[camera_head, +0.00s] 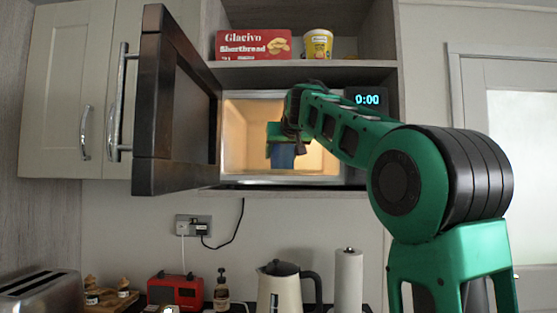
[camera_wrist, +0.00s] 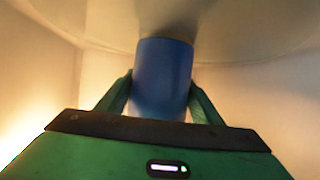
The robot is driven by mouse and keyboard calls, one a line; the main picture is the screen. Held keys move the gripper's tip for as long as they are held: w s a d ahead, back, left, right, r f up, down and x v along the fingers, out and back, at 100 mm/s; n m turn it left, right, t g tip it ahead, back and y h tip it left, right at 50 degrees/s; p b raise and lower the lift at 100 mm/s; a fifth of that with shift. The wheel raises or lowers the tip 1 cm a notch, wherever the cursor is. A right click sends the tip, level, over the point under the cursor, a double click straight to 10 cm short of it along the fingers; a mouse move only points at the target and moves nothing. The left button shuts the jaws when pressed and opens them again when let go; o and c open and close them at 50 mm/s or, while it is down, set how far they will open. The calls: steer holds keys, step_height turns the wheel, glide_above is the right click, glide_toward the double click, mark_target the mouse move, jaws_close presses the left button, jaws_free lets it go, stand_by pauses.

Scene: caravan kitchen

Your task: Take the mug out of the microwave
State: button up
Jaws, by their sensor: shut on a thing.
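The mug (camera_head: 283,156) is blue and sits inside the lit microwave (camera_head: 310,180), whose door (camera_head: 178,100) stands wide open to the left. My gripper (camera_head: 281,140) reaches in through the opening from the right and is shut on the mug. In the wrist view the mug (camera_wrist: 160,75) is between my two green fingers (camera_wrist: 162,95), one on each side. The pale round plate (camera_wrist: 250,25) shows beyond the mug's far end. I cannot tell whether the mug still touches it. The mug's handle is not clear in either view.
A shortbread box (camera_head: 253,45) and a yellow tub (camera_head: 318,44) stand on the shelf above. Below are a kettle (camera_head: 280,290), a paper towel roll (camera_head: 348,280), a red radio (camera_head: 175,291) and a toaster (camera_head: 40,293). Free air lies before the microwave, left of my arm.

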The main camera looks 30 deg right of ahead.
steer(key=shift+s+a+r, duration=0.1)
steer(key=shift+r, duration=0.6)
steer(key=s+a, duration=0.3)
steer(key=s, duration=0.5)
steer(key=s+a, duration=0.3)
steer(key=s, duration=0.5)
steer(key=shift+s+a, duration=0.15)
steer(key=shift+s, duration=0.1)
